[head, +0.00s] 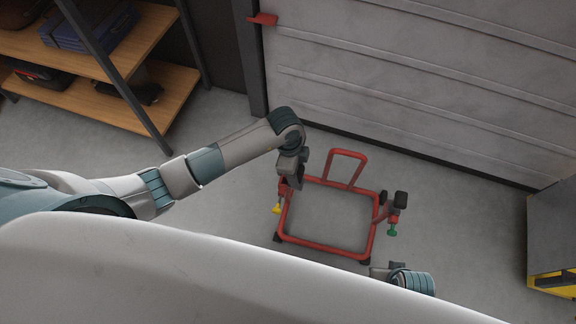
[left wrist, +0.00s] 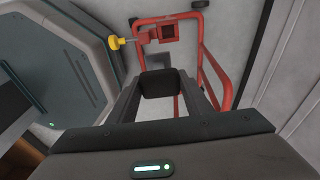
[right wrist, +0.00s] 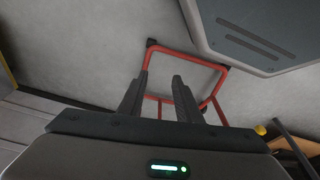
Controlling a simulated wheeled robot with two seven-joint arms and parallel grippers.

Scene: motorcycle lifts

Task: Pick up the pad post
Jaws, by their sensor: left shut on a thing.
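My left gripper (head: 290,182) is over the left side of the red stand (head: 322,248). In the left wrist view its fingers are shut on a dark block, the pad post (left wrist: 161,86). A red square socket (left wrist: 170,32) with a dark opening shows beyond the block, beside a yellow knob (left wrist: 117,43). The block appears clear of this socket. My right gripper (right wrist: 160,90) is open and empty, with the stand beyond its fingers. In the head view it is low, near the stand's front right corner.
Another black pad (head: 401,199) sits on the stand's right side, above a green knob (head: 392,231). A shelf (head: 165,88) stands at the upper left. A grey roller door (head: 430,75) lies behind, and a grey and yellow unit (head: 555,235) at the right. Bare floor surrounds the stand.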

